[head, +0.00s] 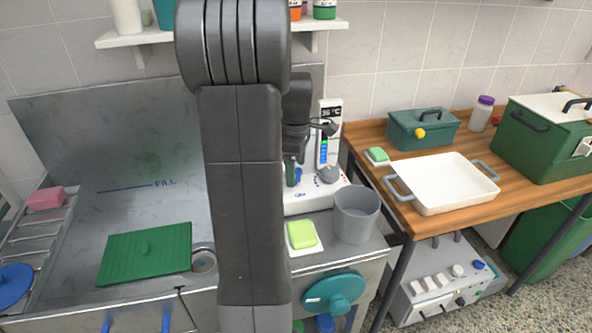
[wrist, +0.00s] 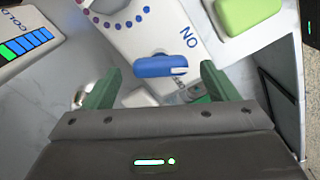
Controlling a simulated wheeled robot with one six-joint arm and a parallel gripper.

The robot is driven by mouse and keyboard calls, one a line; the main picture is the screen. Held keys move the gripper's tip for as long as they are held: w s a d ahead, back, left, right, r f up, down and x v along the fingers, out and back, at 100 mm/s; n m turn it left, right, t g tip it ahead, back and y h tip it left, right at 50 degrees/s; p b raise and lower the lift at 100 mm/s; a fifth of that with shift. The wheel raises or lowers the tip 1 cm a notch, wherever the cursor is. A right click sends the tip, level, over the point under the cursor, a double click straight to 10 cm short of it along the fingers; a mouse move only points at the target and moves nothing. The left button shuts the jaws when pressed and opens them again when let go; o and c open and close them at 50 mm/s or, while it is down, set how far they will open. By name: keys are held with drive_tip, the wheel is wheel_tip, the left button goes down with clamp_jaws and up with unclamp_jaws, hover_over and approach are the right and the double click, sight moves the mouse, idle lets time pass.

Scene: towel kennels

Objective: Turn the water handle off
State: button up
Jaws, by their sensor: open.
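A small blue handle (wrist: 160,66) sits on a white panel marked with letters that read upside down as "ON" and an arc of blue to pink dots. In the wrist view my gripper (wrist: 160,75) is open, with one green finger on each side of the handle and gaps showing on both sides. In the head view, my gripper (head: 291,172) is over the white unit (head: 310,200), and a bit of the blue handle (head: 298,174) shows beside a green finger. My arm hides much of the unit's left side.
A grey bucket (head: 356,214) and a green sponge (head: 301,234) stand in front of the unit. A display post (head: 329,115) with a coloured bar rises behind it. A wooden table (head: 410,215) with a white tray (head: 447,200) is right. A metal sink (head: 150,215) is left.

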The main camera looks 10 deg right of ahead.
drive_tip(key=shift+f, duration=0.65)
drive_tip(key=c, duration=1)
drive_tip(key=shift+m, duration=0.4)
drive_tip(key=m+p, duration=0.1)
drive_tip(key=m, duration=0.4)
drive_tip(key=shift+m+p, duration=0.3)
drive_tip(key=shift+p, duration=0.05)
drive_tip(key=m, duration=0.5)
drive_tip(key=shift+p, duration=0.35)
drive_tip(key=shift+m, duration=0.4)
